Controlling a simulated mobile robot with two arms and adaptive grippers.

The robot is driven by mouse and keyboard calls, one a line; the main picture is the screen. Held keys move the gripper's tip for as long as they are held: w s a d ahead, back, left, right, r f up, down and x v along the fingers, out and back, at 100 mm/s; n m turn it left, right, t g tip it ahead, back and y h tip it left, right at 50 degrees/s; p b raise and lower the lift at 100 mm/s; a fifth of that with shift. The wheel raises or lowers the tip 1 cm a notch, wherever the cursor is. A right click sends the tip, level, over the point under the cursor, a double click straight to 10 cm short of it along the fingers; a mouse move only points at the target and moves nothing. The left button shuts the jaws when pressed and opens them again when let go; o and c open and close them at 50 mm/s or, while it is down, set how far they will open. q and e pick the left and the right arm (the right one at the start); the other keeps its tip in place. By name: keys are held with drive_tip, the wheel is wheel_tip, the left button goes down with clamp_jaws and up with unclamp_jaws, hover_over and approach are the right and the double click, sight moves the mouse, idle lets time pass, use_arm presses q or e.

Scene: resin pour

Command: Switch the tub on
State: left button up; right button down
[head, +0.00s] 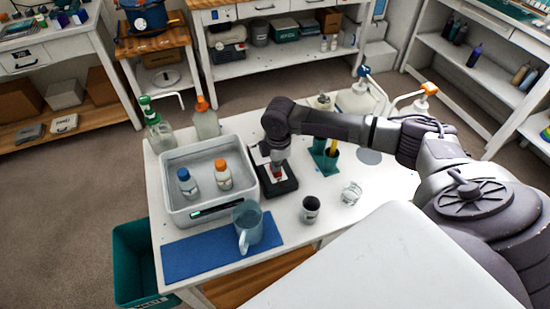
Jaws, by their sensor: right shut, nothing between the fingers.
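The tub (241,152) is a white open box on the left half of the white table. A white bottle with a blue cap (187,185) and a white bottle with an orange cap (222,176) stand inside it. Its front wall bears a dark panel (213,210) with a small green mark; finer detail is too small to read. My right gripper (277,168) points down over a black flat device (284,187), right of the tub. It is shut and empty. My left gripper is out of view.
A dark cup (310,209) and a clear cup (350,194) stand farther right. Pump bottles (158,133) line the back. A green bin (133,262) stands left.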

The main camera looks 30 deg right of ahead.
sight(278, 176)
idle(0.3)
drive_tip(key=r+p, duration=0.1)
drive_tip(key=p, duration=0.1)
drive_tip(key=r+p, duration=0.1)
drive_tip(key=r, duration=0.1)
drive_tip(key=r+p, duration=0.1)
drive_tip(key=p, duration=0.1)
drive_tip(key=shift+s+a+r+p, duration=0.1)
drive_tip(key=shift+s+r+p, duration=0.15)
drive_tip(key=shift+p, duration=0.05)
drive_tip(key=shift+r+b, duration=0.3)
drive_tip(key=shift+b, duration=0.1)
wheel_tip(278, 176, up, 9)
drive_tip(key=s+b, duration=0.1)
drive_tip(key=shift+s+b, duration=0.2)
drive_tip(key=shift+b, duration=0.15)
drive_tip(key=shift+a+f, duration=0.15)
